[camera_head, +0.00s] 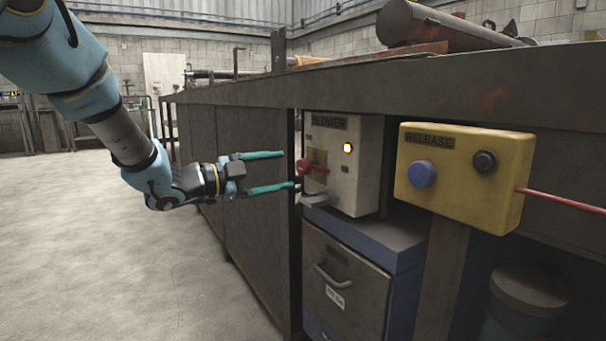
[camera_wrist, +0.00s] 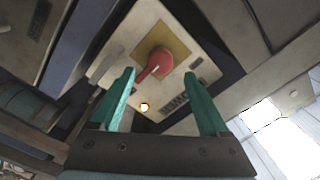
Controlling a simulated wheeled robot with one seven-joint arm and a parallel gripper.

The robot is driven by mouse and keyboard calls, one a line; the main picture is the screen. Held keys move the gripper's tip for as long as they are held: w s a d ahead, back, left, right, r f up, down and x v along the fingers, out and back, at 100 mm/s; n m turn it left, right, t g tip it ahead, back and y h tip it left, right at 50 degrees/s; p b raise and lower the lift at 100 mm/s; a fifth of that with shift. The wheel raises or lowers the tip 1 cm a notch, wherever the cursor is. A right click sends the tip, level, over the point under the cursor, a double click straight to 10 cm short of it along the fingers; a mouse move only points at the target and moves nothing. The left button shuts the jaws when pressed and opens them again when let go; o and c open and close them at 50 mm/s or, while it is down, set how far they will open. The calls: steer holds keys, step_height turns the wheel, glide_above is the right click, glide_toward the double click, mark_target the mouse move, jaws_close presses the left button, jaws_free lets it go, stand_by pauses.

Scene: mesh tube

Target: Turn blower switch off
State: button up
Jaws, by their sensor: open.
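The blower box (camera_head: 349,187) is a white box with a BLOWER label, mounted under the bench top. Its red rotary switch (camera_head: 314,168) sits on a yellow plate. Nothing is between the fingers. The wrist view also shows both fingers of my gripper (camera_wrist: 159,74).
A grey lever (camera_head: 314,199) sticks out low on the blower box. A yellow RELEASE box (camera_head: 460,177) with blue and black buttons hangs to the right. A drawer cabinet (camera_head: 345,290) stands below. The bench's side panel (camera_head: 250,235) is close under my gripper. Open floor (camera_head: 120,260) lies left.

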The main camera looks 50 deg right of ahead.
mark_target(299, 168)
steer(key=b+x, duration=0.1)
steer(key=x, duration=0.6)
steer(key=shift+c, duration=0.4)
jaws_close()
